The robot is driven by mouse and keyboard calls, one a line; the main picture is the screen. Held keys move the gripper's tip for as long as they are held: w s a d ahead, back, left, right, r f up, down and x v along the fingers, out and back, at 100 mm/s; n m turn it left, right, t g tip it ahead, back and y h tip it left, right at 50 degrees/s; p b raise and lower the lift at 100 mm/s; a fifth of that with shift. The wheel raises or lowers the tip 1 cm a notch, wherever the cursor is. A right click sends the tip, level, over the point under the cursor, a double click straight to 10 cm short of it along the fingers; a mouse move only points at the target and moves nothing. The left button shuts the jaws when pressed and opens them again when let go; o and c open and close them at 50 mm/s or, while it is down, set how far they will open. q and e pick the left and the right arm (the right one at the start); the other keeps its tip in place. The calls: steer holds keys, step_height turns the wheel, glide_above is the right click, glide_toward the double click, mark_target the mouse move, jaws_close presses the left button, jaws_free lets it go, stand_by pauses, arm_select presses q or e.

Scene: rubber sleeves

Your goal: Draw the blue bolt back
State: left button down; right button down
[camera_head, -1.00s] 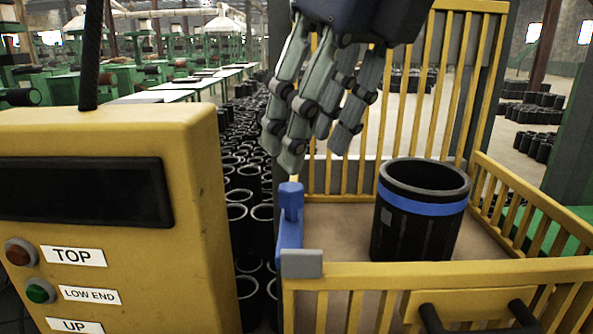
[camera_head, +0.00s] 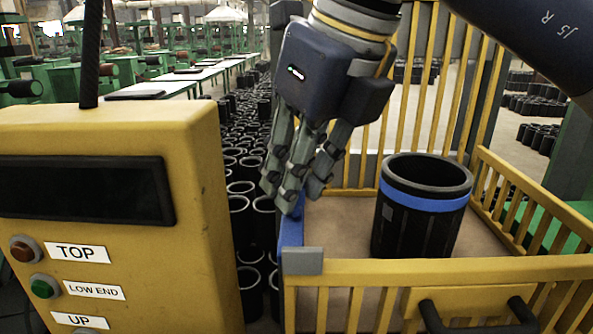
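The blue bolt (camera_head: 291,235) lies along the left edge of the yellow cage, with a grey block (camera_head: 301,261) at its near end. My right gripper (camera_head: 290,199) comes down from above, and its fingers are at the bolt's upright knob, covering most of it. The fingers look close together, but whether they are closed around the knob cannot be told. My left gripper is not in view.
A black sleeve with a blue band (camera_head: 421,207) stands on the cage floor, right of the gripper. Yellow railings (camera_head: 450,272) bound the cage. A yellow control box (camera_head: 115,215) with labelled buttons stands at the left. Many black sleeves (camera_head: 243,190) stand behind.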

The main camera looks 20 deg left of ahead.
steer(key=shift+w+a+r, duration=0.1)
steer(key=shift+w, duration=0.15)
steer(key=w+p, duration=0.1)
steer(key=w, duration=0.1)
steer(key=w+a+p, duration=0.1)
steer(key=w, duration=0.1)
steer(key=shift+w+a+p, duration=0.15)
steer(key=shift+w+p, duration=0.25)
steer(key=shift+s, duration=0.15)
steer(key=c, duration=1.6)
jaws_free()
steer(key=shift+c, duration=0.2)
steer(key=o, duration=0.3)
steer(key=shift+w, duration=0.25)
